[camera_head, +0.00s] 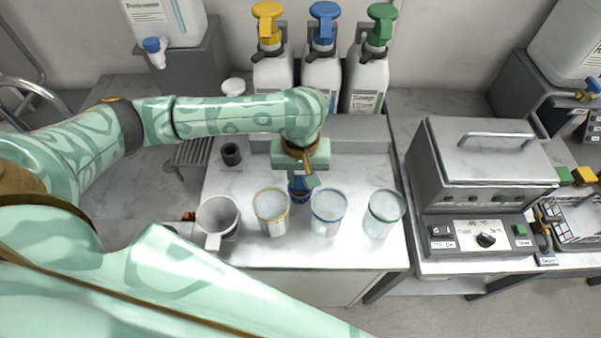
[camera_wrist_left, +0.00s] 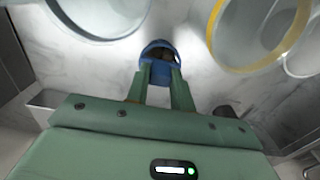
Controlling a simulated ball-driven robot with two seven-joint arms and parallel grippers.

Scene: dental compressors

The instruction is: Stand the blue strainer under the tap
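The small blue strainer (camera_head: 297,193) stands on the white worktop behind the clear cups, partly hidden by my left gripper (camera_head: 308,181). In the left wrist view the blue strainer (camera_wrist_left: 158,47) has a round rim and a dark inside. My left gripper's two green fingers (camera_wrist_left: 160,78) are apart, with their tips at the strainer's near side and blue between them. Whether they press on it I cannot tell. A tap with a blue knob (camera_head: 155,46) is on the white canister at the upper left, above a slatted grate (camera_head: 191,152). My right gripper is out of view.
Cups with yellow (camera_head: 272,211), blue (camera_head: 328,212) and green (camera_head: 384,213) rims stand in front of the strainer. A white mug (camera_head: 217,219) and a dark small cup (camera_head: 231,154) are to the left. Pump bottles (camera_head: 322,74) line the back. A metal-lidded machine (camera_head: 484,165) stands right.

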